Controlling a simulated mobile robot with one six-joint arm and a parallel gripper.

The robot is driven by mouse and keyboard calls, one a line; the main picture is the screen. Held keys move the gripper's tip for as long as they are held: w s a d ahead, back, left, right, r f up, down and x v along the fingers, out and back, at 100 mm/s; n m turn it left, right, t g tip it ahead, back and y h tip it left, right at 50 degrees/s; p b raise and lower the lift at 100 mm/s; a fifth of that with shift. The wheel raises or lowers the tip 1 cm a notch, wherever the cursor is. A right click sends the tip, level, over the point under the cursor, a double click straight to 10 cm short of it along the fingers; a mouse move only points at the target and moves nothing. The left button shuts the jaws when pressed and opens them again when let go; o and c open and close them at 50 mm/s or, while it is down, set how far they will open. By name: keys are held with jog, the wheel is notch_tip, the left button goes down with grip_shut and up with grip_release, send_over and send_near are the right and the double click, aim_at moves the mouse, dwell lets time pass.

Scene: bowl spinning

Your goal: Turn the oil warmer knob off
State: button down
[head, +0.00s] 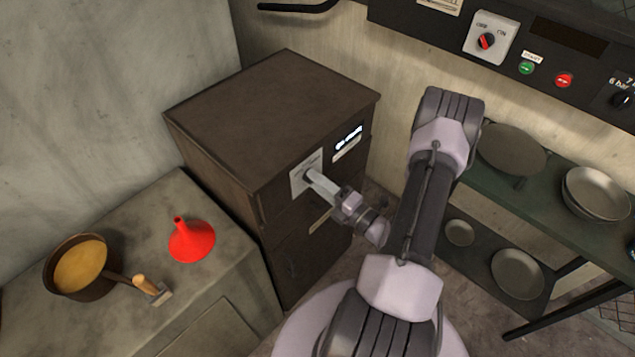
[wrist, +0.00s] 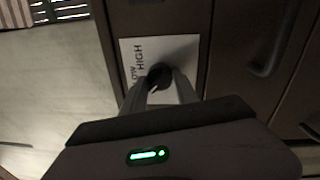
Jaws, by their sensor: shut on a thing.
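The oil warmer is a dark brown cabinet (head: 270,105) in the middle of the head view. Its front has a white plate (head: 297,183) with a dark knob on it. In the wrist view the plate (wrist: 186,48) shows the word HIGH and part of another word, and the round black knob (wrist: 159,76) sits between my fingertips. My gripper (head: 311,177) reaches the plate from the front, and it also shows in the wrist view (wrist: 160,88). It is shut on the knob. The fingers hide part of the knob, so its exact setting is unclear.
A counter at left holds a pot (head: 80,267), a red funnel (head: 191,240) and a wooden-handled tool (head: 151,289). A shelf with pans (head: 597,193) and a control panel (head: 545,50) stand at right.

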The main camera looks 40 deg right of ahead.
jog(key=shift+n, duration=0.3)
jog(key=shift+f, duration=0.1)
jog(key=c, duration=0.9)
grip_release()
jog(key=shift+c, duration=0.2)
jog(key=s+d+f+p, duration=0.1)
jog(key=s+p, duration=0.1)
jog(key=s, duration=1.5)
jog(key=shift+s+d, duration=0.15)
jog(key=shift+d, duration=0.05)
